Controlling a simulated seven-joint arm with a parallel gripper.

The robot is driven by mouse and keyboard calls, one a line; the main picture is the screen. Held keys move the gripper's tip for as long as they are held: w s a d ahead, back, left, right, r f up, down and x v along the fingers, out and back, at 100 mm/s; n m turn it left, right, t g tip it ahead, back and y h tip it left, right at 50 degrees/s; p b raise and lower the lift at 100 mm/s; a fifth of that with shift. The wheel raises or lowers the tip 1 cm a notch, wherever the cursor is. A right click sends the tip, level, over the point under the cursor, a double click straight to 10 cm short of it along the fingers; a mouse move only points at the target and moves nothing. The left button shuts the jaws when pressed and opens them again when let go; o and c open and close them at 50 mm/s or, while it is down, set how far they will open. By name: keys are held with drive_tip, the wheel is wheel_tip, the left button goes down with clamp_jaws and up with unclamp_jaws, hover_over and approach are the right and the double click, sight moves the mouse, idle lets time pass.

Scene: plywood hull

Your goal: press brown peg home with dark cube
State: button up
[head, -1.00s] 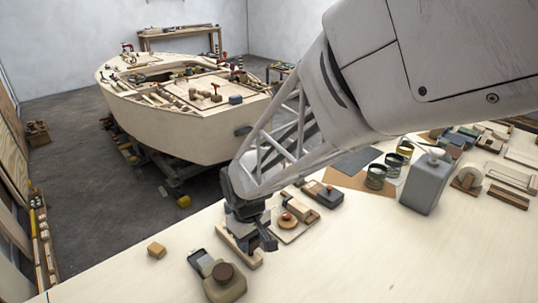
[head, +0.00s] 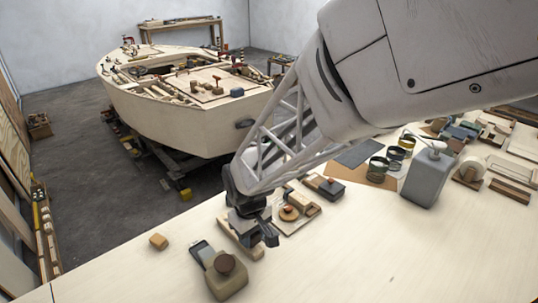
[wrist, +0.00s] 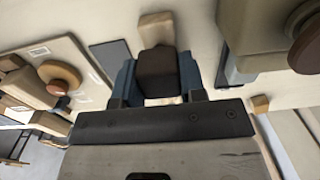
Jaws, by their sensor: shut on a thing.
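My gripper (head: 256,235) is low over the bench, above a pale wooden strip (head: 252,251). In the wrist view its blue fingers (wrist: 158,84) are shut on a dark brown cube (wrist: 157,66). The end of a pale wooden piece (wrist: 155,28) shows just beyond the cube. I cannot tell whether the cube touches what lies under it. No brown peg can be made out at the strip; that spot is hidden by the cube and gripper.
A tan block with a round brown knob (head: 226,264) stands in front of the strip. A small orange-tan block (head: 158,241) lies to the left. A board with a round wooden piece (head: 289,213) is close on the right. A grey pump bottle (head: 428,178) stands farther right. The front bench is clear.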

drive_tip(key=shift+f, duration=0.9)
idle(1.5)
drive_tip(key=shift+r, duration=0.1)
drive_tip(key=shift+r, duration=2.2)
drive_tip(key=shift+w, duration=0.1)
